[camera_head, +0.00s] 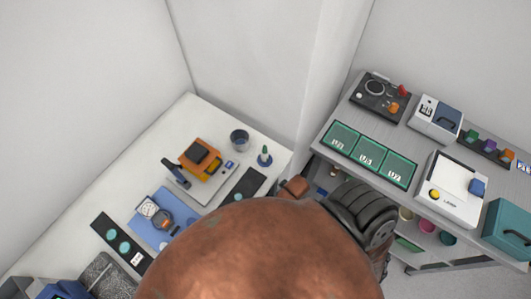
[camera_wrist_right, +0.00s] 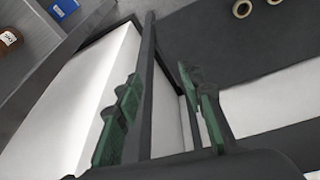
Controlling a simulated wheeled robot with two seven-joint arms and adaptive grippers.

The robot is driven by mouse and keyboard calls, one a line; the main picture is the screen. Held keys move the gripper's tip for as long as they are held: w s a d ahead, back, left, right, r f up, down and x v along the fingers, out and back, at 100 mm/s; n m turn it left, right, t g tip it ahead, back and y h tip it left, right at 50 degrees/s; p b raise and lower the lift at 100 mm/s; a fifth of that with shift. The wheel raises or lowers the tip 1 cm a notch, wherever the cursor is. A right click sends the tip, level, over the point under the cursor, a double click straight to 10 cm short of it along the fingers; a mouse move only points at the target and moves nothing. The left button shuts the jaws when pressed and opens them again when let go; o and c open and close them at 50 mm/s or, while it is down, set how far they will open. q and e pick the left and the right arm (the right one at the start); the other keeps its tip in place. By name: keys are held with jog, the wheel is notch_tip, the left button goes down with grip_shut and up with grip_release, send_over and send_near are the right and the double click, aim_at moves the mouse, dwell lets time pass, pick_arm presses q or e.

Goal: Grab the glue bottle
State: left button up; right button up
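My left gripper does not show.
A large brown rounded surface hides the lower middle of the head view. The white table (camera_head: 190,118) holds an orange device (camera_head: 200,157) and a dark cup (camera_head: 240,139). A grey shelf unit (camera_head: 345,113) holds green trays (camera_head: 368,155). A blue box (camera_wrist_right: 64,8) shows in the wrist view.

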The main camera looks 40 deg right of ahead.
notch_tip(320, 180, up, 18)
jog(key=p, duration=0.3)
jog(key=w+a+r+n, duration=0.1)
jog(key=w+a+n, duration=0.1)
jog(key=w, duration=0.1)
jog(key=w+a+r+n+y, duration=0.1)
jog(key=w+a+r+n, duration=0.1)
jog(key=w+a+r+n+t+y, duration=0.1)
jog(key=w+a+n, duration=0.1)
jog(key=w+n, duration=0.1)
jog(key=shift+w+a+r, duration=0.25)
jog(key=shift+w+a, duration=0.05)
jog(key=w+a+r+n+y, duration=0.1)
jog(key=w+a+r+n, duration=0.25)
jog(key=n, duration=0.25)
notch_tip(320, 180, up, 7)
jog(key=n+g+h, duration=0.2)
jog(key=n+g, duration=0.2)
jog(key=n, duration=0.5)
send_over(265, 146)
jog(key=shift+w, duration=0.3)
notch_tip(265, 146, down, 2)
jog(key=shift+s+f, duration=0.1)
jog(key=shift+f, duration=0.1)
jog(key=f, duration=0.3)
jog(key=f+p, duration=0.1)
jog(key=shift+s+f, duration=0.15)
jog(key=shift+s, duration=0.1)
jog(key=shift+f, duration=0.45)
grip_shut()
